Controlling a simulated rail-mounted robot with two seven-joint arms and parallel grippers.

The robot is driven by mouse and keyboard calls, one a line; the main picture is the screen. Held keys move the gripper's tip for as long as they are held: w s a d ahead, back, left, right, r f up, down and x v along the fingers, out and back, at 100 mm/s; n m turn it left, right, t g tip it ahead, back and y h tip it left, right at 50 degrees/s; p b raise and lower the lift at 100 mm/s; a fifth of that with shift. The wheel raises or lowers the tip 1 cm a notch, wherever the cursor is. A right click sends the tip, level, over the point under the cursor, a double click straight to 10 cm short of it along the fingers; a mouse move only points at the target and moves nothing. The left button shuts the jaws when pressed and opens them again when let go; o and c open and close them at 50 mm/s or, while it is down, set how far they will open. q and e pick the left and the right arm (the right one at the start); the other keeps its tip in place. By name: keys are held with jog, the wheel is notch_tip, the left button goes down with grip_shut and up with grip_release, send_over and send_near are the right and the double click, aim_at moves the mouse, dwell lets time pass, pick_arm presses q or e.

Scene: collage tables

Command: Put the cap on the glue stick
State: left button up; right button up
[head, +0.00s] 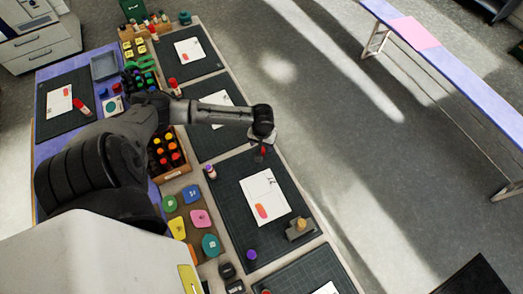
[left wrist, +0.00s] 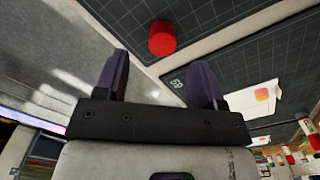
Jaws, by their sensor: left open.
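My left gripper (head: 261,147) hangs over the far edge of the middle dark mat in the head view. In the left wrist view, its two fingers (left wrist: 162,62) are apart with nothing between them. A red cap (left wrist: 162,38) shows just beyond the fingertips, over a dark mat; red also shows at the gripper in the head view. A small white glue stick (head: 210,172) with a purplish top stands at the left edge of the middle mat. A purple cap-like piece (head: 251,254) lies near that mat's lower edge. My right gripper is not in view.
The middle mat (head: 235,205) carries a white card (head: 264,196) and a tan-and-grey block (head: 299,229). A wooden box of coloured bottles (head: 166,150) and several coloured pads stand to the left. Open floor (head: 370,180) lies to the right.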

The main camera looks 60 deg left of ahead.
pick_arm(q)
jog(key=shift+f, duration=0.1)
jog(key=shift+a+f+b, duration=0.2)
jog(key=shift+f+b, duration=0.45)
jog(key=shift+f, duration=1.85)
jog(key=shift+c, duration=0.4)
jog(key=c, duration=0.9)
